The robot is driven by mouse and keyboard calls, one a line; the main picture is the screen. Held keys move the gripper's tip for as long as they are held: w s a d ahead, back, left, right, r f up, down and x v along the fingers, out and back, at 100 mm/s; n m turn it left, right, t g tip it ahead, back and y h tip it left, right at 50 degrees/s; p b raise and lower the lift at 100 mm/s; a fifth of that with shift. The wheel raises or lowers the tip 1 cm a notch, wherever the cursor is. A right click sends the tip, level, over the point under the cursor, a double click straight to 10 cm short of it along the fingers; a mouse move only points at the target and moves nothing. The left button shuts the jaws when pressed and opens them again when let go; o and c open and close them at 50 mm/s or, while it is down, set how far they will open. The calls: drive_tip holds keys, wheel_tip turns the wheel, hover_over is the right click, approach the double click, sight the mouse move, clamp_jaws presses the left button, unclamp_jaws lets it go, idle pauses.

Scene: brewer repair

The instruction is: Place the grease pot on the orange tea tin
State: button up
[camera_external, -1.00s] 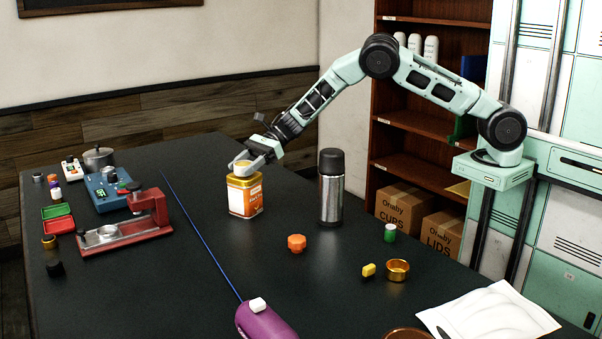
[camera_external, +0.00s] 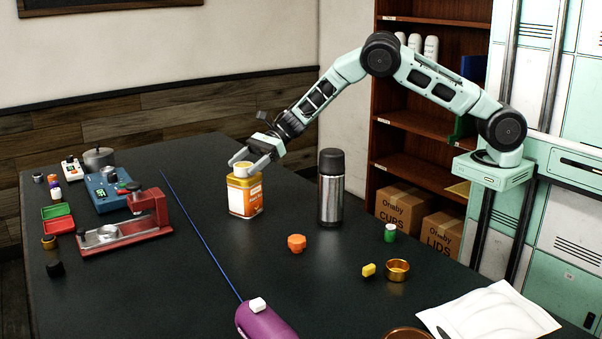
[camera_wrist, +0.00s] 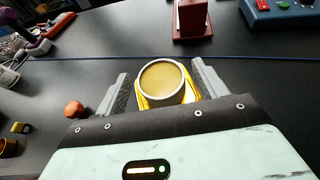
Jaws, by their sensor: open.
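The orange tea tin (camera_external: 245,198) stands upright on the dark table, and its yellow top edge (camera_wrist: 188,98) shows in the wrist view. The grease pot (camera_external: 244,167), a small round pot with a yellowish top, rests on top of the tin. In the wrist view the pot (camera_wrist: 162,81) sits between my two fingers, with a gap on each side. My gripper (camera_external: 253,161) is open around the pot at the tin's top. Its fingers also show in the wrist view (camera_wrist: 160,88). The pot's underside is hidden.
A tall steel flask (camera_external: 331,188) stands close to the right of the tin. An orange knob (camera_external: 296,243) lies in front. A red press (camera_external: 130,228) stands at left beyond a thin blue line (camera_external: 201,236). A purple cylinder (camera_external: 264,321) lies at the front.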

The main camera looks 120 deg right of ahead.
drive_tip(key=b+v, duration=0.3)
drive_tip(key=v, duration=0.8)
drive_tip(key=w+a+r+m+h, duration=0.1)
drive_tip(key=w+a+r+m, duration=0.2)
drive_tip(key=w+a+m, duration=0.55)
drive_tip(key=w+a+r+m+h, duration=0.1)
drive_tip(key=w+a+r+m, duration=0.3)
drive_tip(key=a, duration=0.8)
drive_tip(key=s+a+f+m+g, duration=0.2)
drive_tip(key=a+m, duration=0.2)
drive_tip(key=a, duration=0.8)
drive_tip(key=s+a+f+m+g, duration=0.15)
drive_tip(key=a+m, duration=0.25)
drive_tip(key=a, duration=0.7)
drive_tip(key=s+a+f+m+g+y, duration=0.1)
drive_tip(key=s+a+f+m+g, duration=0.2)
drive_tip(key=s+a, duration=0.85)
drive_tip(key=s+a+f+m+g, duration=0.1)
drive_tip(key=s+a+m+g, duration=0.2)
drive_tip(key=s, duration=1)
drive_tip(key=s+a+m+g, duration=0.4)
drive_tip(key=s+a, duration=0.1)
drive_tip(key=s, duration=0.8)
drive_tip(key=shift+f+h, duration=0.35)
drive_tip(key=shift+h, duration=0.05)
